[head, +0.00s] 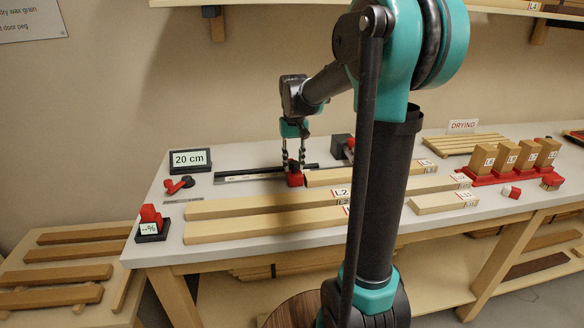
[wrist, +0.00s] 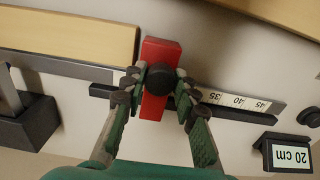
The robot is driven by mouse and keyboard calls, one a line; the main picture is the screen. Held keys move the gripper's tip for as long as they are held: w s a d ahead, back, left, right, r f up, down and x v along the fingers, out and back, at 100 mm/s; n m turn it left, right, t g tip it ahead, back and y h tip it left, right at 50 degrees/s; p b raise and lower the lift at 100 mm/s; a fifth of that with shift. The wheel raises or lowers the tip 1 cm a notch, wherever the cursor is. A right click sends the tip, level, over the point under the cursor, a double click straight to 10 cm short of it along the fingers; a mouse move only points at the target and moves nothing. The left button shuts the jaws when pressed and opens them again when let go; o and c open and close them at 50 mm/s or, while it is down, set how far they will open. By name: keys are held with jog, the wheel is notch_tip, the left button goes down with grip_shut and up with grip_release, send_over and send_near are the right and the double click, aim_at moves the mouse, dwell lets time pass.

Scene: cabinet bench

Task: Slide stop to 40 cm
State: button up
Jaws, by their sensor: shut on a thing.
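The stop is a red block with a round black knob; it sits on the dark rail at the bench's back in the head view (head: 295,180). In the wrist view the red stop (wrist: 158,55) lies across the rail. My gripper (head: 293,163) reaches down from above, its fingers shut on the knob (wrist: 160,79). A scale strip (wrist: 234,101) on the rail shows 35, 40 and 45, increasing to the right of the stop in the wrist view. Lower marks are hidden by the fingers and stop. A small display (head: 189,160) reads 20 cm.
A wooden board (head: 375,172) lies along the rail, right of the stop in the head view. The rail's left stretch is clear. A grey block with a lever (head: 342,146) stands behind the board. Long boards (head: 260,222) lie at the front.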

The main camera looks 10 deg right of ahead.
jog(key=shift+a, duration=3.55)
jog(key=shift+a, duration=3.55)
jog(key=shift+a, duration=2.85)
jog(key=o, duration=0.9)
